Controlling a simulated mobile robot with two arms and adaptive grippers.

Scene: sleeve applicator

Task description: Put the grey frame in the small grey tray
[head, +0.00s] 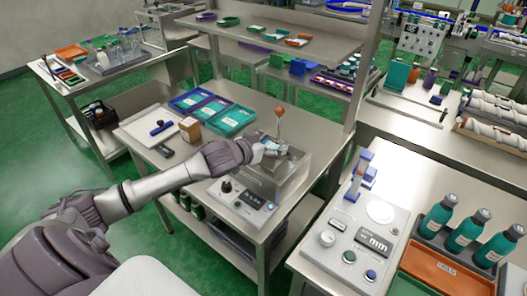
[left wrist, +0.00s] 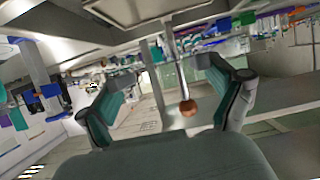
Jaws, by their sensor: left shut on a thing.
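My left gripper (head: 272,149) is over the metal box-like fixture (head: 270,181) on the middle bench. Its two fingers (left wrist: 168,85) stand well apart in the left wrist view. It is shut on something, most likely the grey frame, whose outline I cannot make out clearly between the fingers. A thin rod with an orange knob (head: 279,111) stands close by the gripper; in the left wrist view the knob (left wrist: 188,108) shows between the fingers. I cannot pick out the small grey tray for certain. My right gripper is out of view.
A small brown box (head: 190,130) and a control panel (head: 241,201) share that bench. A shelf (head: 270,42) runs above its back. Teal bottles (head: 466,235) stand on the right bench.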

